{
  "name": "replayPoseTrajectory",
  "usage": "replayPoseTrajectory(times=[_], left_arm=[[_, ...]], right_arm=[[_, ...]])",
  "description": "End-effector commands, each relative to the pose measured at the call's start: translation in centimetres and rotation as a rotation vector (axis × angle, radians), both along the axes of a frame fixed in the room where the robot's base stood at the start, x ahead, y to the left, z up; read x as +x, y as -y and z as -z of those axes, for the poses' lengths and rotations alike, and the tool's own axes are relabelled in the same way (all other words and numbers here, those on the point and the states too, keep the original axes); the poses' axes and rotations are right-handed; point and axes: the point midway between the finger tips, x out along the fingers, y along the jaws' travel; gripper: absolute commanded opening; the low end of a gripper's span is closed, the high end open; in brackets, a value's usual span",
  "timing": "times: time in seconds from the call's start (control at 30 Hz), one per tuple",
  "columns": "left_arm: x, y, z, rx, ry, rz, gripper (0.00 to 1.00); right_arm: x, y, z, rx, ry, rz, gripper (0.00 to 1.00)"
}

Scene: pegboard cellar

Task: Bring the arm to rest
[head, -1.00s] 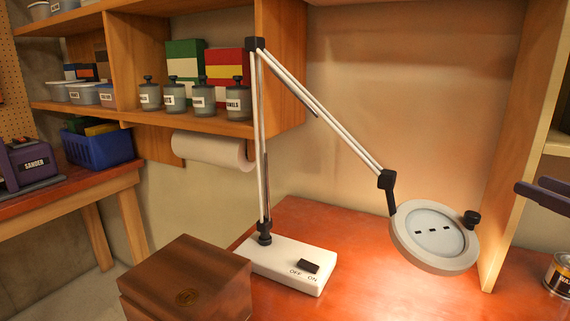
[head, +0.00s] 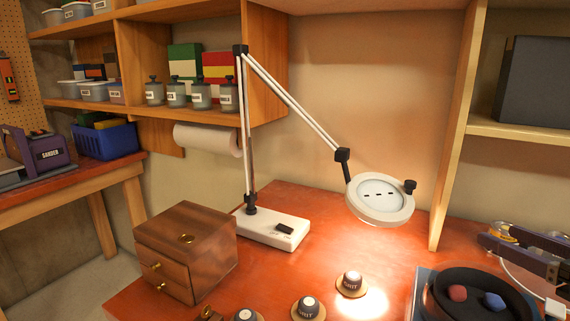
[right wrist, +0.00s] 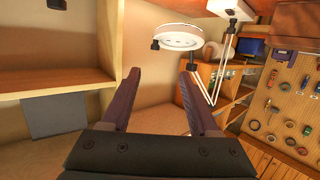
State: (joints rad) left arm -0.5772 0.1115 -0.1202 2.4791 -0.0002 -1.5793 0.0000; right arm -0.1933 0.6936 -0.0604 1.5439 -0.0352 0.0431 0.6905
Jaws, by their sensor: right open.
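My right gripper (head: 490,233) is at the right edge of the head view, with its purple fingers pointing left above the bench. In the right wrist view its fingers (right wrist: 159,75) are spread apart with nothing between them. The desk lamp (head: 297,104) has a white jointed arm and stands on a white base (head: 270,230) with an OFF/ON switch. Its round head (head: 380,200) hangs to the left of the gripper, clearly apart from it, and a bright patch lies on the bench below. The wrist view shows the lamp head (right wrist: 182,37) upside down. My left gripper is out of view.
A black round dish (head: 470,300) with red and blue pieces lies below the gripper. Several small knobs on round bases, one here (head: 352,284), stand on the red bench (head: 325,215). A wooden drawer box (head: 200,240) is at left. A wooden upright (head: 455,130) rises behind.

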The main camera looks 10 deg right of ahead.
Motion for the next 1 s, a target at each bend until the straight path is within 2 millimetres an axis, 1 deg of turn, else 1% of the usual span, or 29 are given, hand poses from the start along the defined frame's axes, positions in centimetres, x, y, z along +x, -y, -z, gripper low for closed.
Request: replayPoseTrajectory(times=[0.03,0.17,0.27,0.3,0.37,0.4,0.47,0.5,0.57,0.6,0.67,0.7,0.73,0.77,0.8,0.87,0.9,0.97,1.0], left_arm=[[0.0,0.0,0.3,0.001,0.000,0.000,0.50],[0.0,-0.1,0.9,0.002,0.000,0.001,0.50],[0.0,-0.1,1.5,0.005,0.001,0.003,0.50],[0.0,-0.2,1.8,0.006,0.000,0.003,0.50],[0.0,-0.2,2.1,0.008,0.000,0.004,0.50],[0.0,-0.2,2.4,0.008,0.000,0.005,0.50],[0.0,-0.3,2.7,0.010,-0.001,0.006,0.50],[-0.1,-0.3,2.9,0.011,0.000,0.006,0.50],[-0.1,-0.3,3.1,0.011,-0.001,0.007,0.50],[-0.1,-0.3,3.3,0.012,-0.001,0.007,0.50],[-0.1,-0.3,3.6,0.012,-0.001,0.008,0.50],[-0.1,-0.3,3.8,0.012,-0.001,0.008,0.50],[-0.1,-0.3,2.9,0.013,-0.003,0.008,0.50],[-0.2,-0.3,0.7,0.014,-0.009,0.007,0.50],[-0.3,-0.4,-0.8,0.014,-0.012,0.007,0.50],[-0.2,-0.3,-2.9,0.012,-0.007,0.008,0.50],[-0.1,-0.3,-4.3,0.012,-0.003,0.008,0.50],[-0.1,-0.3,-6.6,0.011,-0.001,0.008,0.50],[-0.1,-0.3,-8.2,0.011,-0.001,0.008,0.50]], right_arm=[[-0.5,-1.0,1.2,-0.001,-0.036,0.013,0.61],[-2.4,-3.7,4.3,-0.026,-0.163,0.052,0.61],[-5.1,-6.5,6.9,-0.050,-0.310,0.077,0.61],[-6.6,-7.8,7.9,-0.061,-0.382,0.083,0.61],[-9.1,-9.6,9.2,-0.076,-0.495,0.082,0.61],[-10.8,-10.7,9.7,-0.086,-0.568,0.077,0.61],[-13.3,-12.2,10.2,-0.099,-0.670,0.062,0.61],[-15.0,-13.1,10.4,-0.106,-0.734,0.048,0.61],[-17.4,-14.3,10.5,-0.112,-0.823,0.022,0.61],[-19.0,-15.0,10.4,-0.115,-0.881,0.002,0.61],[-21.4,-16.1,10.1,-0.117,-0.963,-0.032,0.61],[-23.0,-16.7,9.8,-0.117,-1.015,-0.056,0.61],[-23.8,-17.0,8.7,-0.119,-1.043,-0.070,0.61],[-23.5,-16.7,6.5,-0.126,-1.035,-0.066,0.61],[-23.4,-16.7,5.0,-0.128,-1.034,-0.064,0.61],[-23.4,-16.6,3.1,-0.128,-1.034,-0.064,0.61],[-23.4,-16.6,1.7,-0.128,-1.034,-0.063,0.61],[-23.4,-16.6,-0.4,-0.128,-1.034,-0.063,0.61],[-23.4,-16.6,-2.0,-0.129,-1.034,-0.062,0.61]])
